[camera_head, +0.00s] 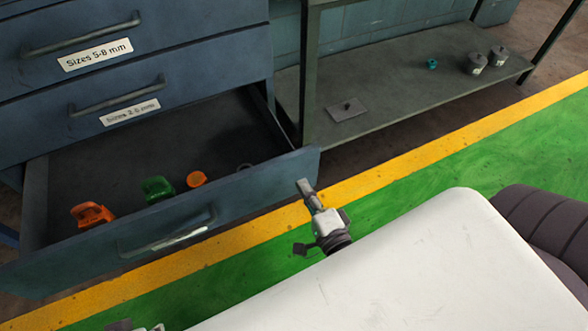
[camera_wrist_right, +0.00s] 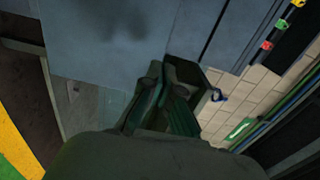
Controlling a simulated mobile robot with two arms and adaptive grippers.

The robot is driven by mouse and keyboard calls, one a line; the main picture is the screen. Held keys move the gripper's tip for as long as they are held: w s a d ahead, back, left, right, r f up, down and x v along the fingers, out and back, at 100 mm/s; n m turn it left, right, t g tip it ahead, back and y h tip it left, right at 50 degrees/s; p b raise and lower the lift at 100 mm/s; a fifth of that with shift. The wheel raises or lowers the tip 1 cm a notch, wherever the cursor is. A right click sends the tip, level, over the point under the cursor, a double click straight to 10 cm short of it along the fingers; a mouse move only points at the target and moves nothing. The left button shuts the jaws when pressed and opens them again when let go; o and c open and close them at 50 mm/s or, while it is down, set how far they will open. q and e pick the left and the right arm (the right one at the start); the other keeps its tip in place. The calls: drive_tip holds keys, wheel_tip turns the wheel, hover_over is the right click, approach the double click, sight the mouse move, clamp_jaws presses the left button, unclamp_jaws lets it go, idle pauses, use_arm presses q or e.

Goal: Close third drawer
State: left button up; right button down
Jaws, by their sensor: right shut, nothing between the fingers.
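The third drawer (camera_head: 240,190) is the lowest blue drawer in view in the head view and is pulled well out. Its bar handle (camera_head: 168,240) is on the front panel. My right gripper (camera_head: 305,187) is shut and empty, by the right end of the drawer front; I cannot tell whether it touches. In the right wrist view my dark gripper fingers (camera_wrist_right: 168,85) are together before a blue-grey surface (camera_wrist_right: 105,40). Only small grey parts, possibly of my left gripper (camera_head: 137,327), show at the bottom edge.
Inside the drawer are an orange object (camera_head: 92,214), a green one (camera_head: 158,189) and an orange ring (camera_head: 197,179). Two labelled drawers above (camera_head: 150,60) are shut. A low shelf (camera_head: 400,85) stands at right. The green floor (camera_head: 430,165) beside the yellow stripe is clear.

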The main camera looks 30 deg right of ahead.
sight(289, 162)
use_arm(q)
drive_tip(key=shift+f+b, duration=0.3)
drive_tip(key=shift+f, duration=0.05)
use_arm(e)
drive_tip(key=w, duration=0.6)
drive_tip(key=shift+d, duration=0.15)
